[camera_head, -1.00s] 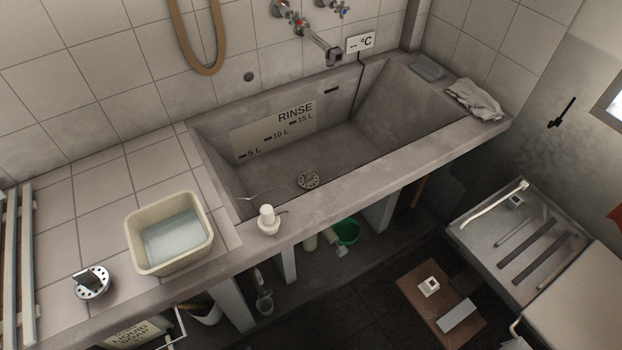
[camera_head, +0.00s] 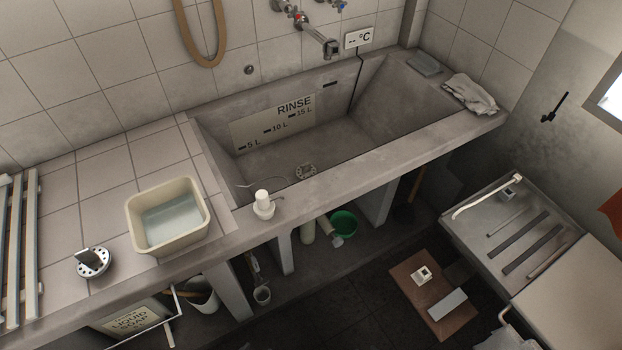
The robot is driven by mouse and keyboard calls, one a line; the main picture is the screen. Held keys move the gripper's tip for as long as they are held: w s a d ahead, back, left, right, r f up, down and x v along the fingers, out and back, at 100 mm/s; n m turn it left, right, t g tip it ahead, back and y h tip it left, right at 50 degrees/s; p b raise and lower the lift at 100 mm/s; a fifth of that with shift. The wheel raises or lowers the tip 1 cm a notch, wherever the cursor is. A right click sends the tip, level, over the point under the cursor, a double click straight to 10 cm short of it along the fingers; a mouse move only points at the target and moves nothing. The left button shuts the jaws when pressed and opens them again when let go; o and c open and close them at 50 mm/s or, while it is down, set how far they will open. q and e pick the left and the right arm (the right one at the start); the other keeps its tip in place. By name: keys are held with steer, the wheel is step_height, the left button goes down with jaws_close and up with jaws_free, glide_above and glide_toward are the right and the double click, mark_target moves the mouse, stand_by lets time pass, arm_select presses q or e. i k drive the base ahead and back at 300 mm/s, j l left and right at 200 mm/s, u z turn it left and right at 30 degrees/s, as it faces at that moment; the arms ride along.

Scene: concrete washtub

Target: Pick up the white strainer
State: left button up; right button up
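A round white strainer (camera_head: 93,262) with dark holes and a dark upright tab lies on the tiled counter at the left, near the front edge. Neither of my grippers shows in the head view, so nothing is seen touching the strainer.
A cream basin of water (camera_head: 168,216) stands right of the strainer, and a white-topped dispenser (camera_head: 263,205) sits at the tub's front corner. A slatted rack (camera_head: 18,245) is at the far left.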

mark_target(305, 170)
steer(key=k+l, duration=0.65)
steer(key=k, duration=0.1)
